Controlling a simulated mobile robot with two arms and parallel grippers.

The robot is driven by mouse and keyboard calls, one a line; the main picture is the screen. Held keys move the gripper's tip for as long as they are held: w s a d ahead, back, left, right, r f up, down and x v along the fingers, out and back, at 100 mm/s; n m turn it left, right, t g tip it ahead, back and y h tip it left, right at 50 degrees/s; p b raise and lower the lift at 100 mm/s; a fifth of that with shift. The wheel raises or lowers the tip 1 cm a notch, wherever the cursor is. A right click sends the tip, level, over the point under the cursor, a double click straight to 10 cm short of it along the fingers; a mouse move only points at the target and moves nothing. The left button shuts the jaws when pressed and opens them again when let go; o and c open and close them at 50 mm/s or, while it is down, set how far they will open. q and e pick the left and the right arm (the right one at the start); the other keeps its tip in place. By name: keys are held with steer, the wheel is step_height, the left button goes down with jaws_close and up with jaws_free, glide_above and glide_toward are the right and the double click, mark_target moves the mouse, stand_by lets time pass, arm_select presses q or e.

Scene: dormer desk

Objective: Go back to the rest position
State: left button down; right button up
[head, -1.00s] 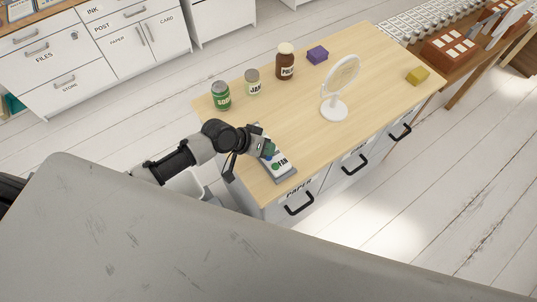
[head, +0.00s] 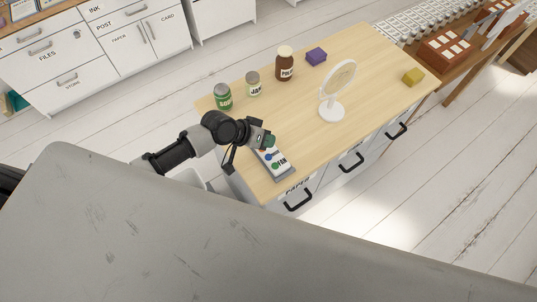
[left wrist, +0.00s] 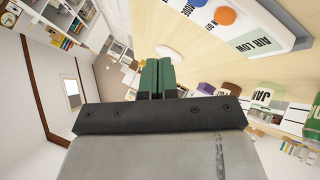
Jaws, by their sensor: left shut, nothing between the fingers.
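My left gripper (head: 268,142) is over the near left part of the wooden desk (head: 310,125), at the far end of a grey control panel (head: 284,172). Its green fingers (left wrist: 157,77) are shut together with nothing between them in the left wrist view. The panel lies on the desk with coloured knobs and printed labels, one reading FAN. In the left wrist view the panel (left wrist: 268,42) shows an orange and a blue knob and the words AIR LOW, apart from the fingers. My right gripper is not in view.
A green can (head: 223,97), a JAM jar (head: 253,84), a brown jar (head: 285,65) and a purple block (head: 316,55) stand along the far side. A round white mirror (head: 335,90) stands mid-desk. A yellow block (head: 413,77) is at the right.

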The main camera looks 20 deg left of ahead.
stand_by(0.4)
arm_select(q)
steer(key=s+d+r+m+y, duration=0.2)
steer(key=s+d+r, duration=0.1)
steer(key=s, duration=0.8)
steer(key=s+a+r+n+g+y, duration=0.2)
steer(key=s+a+r+y, duration=0.3)
steer(key=s+a, duration=0.5)
step_height(320, 180, down, 29)
steer(key=g+b, duration=0.1)
steer(key=b, duration=0.4)
steer(key=s+a+f+b, duration=0.1)
steer(key=s+f+b, duration=0.1)
steer(key=s+f, duration=0.6)
steer(key=s+a+f+g+b, duration=0.1)
steer(key=s+f, duration=0.8)
steer(key=f, duration=0.5)
steer(key=shift+s+a+y+b, duration=0.15)
steer(key=shift+a+y+b, duration=0.15)
steer(key=shift+a+b, duration=0.05)
